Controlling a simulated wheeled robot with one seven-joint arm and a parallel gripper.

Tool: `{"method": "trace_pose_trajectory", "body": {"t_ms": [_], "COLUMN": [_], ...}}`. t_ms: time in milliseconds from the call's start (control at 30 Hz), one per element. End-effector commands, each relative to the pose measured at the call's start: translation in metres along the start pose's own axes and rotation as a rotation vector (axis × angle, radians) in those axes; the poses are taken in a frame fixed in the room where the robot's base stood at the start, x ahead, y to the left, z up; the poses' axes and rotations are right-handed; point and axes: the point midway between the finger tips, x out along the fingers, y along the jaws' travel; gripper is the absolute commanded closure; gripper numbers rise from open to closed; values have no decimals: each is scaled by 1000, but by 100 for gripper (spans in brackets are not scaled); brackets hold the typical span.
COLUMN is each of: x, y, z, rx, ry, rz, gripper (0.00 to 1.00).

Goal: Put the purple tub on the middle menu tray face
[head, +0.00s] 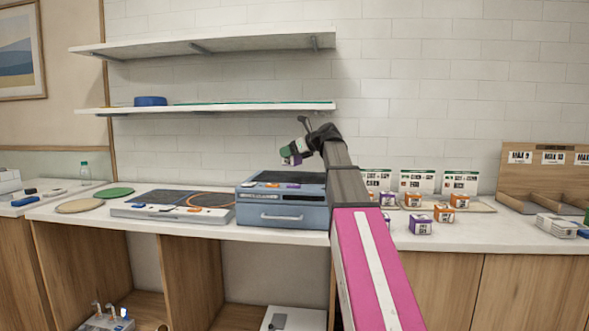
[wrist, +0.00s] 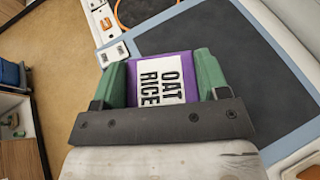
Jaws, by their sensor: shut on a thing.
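My gripper (head: 291,153) is raised above the blue drawer unit, left of the menu cards. In the wrist view my gripper (wrist: 161,76) has its green fingers shut on a purple tub (wrist: 188,62) with a white label reading OAT RICE. The held tub also shows small in the head view (head: 296,160). The menu tray (head: 483,207) stands on the counter at right, with three upright menu cards behind it. The middle card (head: 417,181) has a green top band. Orange and purple tubs stand before the cards; another purple tub (head: 420,226) stands on the counter in front.
The blue drawer unit (head: 280,212) has items on its top. A flat panel unit (head: 170,212) lies left of it. Shelves (head: 205,107) hang above on the left. A wooden rack (head: 545,165) stands at far right. My arm hides part of the counter.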

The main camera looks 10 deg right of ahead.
Motion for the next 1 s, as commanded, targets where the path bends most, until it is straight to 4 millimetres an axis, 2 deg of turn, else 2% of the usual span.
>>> {"method": "trace_pose_trajectory", "body": {"t_ms": [33, 100, 300, 467, 700, 1000], "x": [5, 9, 16, 19, 30, 32], "y": [-14, -25, -44, -45, -44, -45], "z": [-4, -11, -21, -28, -57, -60], "rx": [3, 2, 1, 0, 1, 0], "ry": [1, 1, -1, -1, 0, -1], "rz": [-1, -1, 0, 0, 0, -1], "gripper": [61, 61, 61, 61, 61, 61]}}
